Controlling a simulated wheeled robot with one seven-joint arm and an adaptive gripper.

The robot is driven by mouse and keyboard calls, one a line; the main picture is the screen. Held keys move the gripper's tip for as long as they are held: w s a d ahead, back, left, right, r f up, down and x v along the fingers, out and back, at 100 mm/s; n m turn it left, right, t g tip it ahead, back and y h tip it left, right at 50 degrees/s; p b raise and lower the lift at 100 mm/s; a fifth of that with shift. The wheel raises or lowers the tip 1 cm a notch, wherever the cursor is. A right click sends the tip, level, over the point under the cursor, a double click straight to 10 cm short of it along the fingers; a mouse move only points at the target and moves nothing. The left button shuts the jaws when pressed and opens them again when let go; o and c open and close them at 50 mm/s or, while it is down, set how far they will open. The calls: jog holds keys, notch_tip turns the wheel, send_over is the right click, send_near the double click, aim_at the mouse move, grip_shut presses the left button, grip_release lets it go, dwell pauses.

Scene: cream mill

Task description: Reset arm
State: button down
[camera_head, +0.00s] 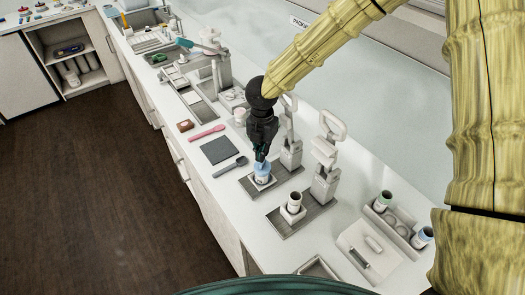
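My gripper (261,154) is black and points down at the middle of the counter. It is right over a small cup with a blue upper part and a white lower part (262,175). The fingertips overlap the cup's top in this view. I cannot tell whether they touch it, or whether the fingers are open or shut. The cup stands on a grey tray (284,176) in front of a white hand press. My yellow, bamboo-textured arm reaches in from the upper right.
A second tray (318,213) holds a dark-filled cup (293,204) by another press (325,178). A rack (401,222) with cups stands at right. A dark spoon (231,167), pink spoon (207,132) and dark square mat (219,150) lie left of my gripper. The dark floor is clear.

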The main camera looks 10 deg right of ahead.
jog(key=shift+f+b, duration=0.9)
jog(key=shift+f, duration=0.6)
jog(key=shift+r, duration=0.1)
jog(key=shift+r+p, duration=1.9)
jog(key=shift+r, duration=1.55)
